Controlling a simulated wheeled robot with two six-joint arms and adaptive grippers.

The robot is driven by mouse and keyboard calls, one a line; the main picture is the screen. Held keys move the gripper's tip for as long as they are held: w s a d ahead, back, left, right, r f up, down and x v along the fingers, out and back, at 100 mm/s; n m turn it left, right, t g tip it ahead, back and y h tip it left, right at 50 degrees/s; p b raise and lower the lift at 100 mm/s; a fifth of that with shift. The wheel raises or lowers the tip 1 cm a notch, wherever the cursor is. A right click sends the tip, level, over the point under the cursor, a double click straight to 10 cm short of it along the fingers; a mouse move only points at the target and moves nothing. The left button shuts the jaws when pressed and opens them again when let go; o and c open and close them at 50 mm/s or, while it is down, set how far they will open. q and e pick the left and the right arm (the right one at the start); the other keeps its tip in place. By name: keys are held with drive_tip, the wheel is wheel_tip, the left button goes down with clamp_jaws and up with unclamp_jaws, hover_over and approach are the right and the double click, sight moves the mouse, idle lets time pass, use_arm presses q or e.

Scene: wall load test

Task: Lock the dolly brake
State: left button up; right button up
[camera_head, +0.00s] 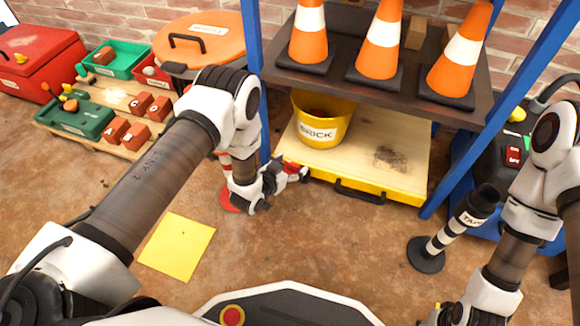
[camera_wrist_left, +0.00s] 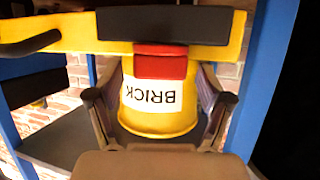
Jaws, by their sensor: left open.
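The dolly (camera_head: 395,185) is a low pale platform with a yellow edge under the shelf. It carries a yellow bucket (camera_head: 333,128) labelled BRICK. A red block (camera_wrist_left: 160,62), which looks like the brake, sits on the dolly's yellow edge in the left wrist view, where the bucket's label appears upside down. My left gripper (camera_head: 292,173) is low at the dolly's front left corner. Its two fingers (camera_wrist_left: 158,110) are apart, with the red block ahead between them; contact cannot be told.
A blue-framed shelf (camera_head: 360,88) with orange cones stands over the dolly, its left post (camera_head: 253,60) close to my left arm. A black-and-white post labelled TAPE (camera_head: 445,236) stands at right. A yellow sheet (camera_head: 176,246) lies on the floor.

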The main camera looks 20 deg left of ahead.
use_arm(q)
drive_tip(key=c, duration=1.2)
drive_tip(key=shift+o, duration=0.2)
drive_tip(key=shift+d+r+n+y+p, duration=0.15)
drive_tip(key=shift+r+n+y+p, duration=0.1)
drive_tip(key=shift+n+y+p, duration=0.55)
drive_tip(key=shift+f+n+t+y+p, duration=0.25)
drive_tip(key=shift+n+y+p, duration=0.4)
drive_tip(key=shift+y, duration=0.35)
drive_tip(key=o, duration=1.2)
drive_tip(key=shift+c, duration=0.2)
drive_tip(key=shift+s, duration=0.1)
